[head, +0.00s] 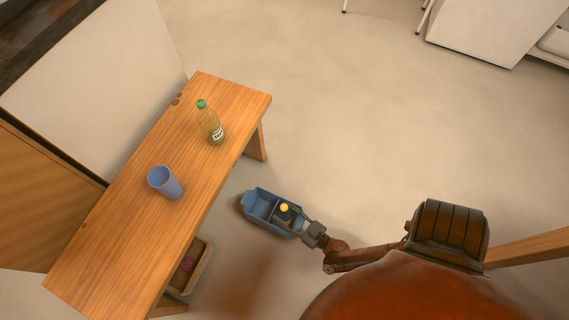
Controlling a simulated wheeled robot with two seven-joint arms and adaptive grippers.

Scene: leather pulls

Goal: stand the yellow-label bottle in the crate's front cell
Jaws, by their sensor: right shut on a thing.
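The blue crate (247,198) sits on the floor beside the wooden table, with a divider between its cells. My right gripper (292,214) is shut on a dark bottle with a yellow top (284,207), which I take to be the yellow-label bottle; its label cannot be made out. The bottle looks upright, seen from above, at the crate's right-hand cell. I cannot tell whether its base touches the crate floor. The gripper's fingers and the crate wall partly hide it. The left-hand cell looks empty. My left gripper is not in view.
A bin (205,262) with a purplish thing inside sits under the table's near edge. The floor right of the crate is open.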

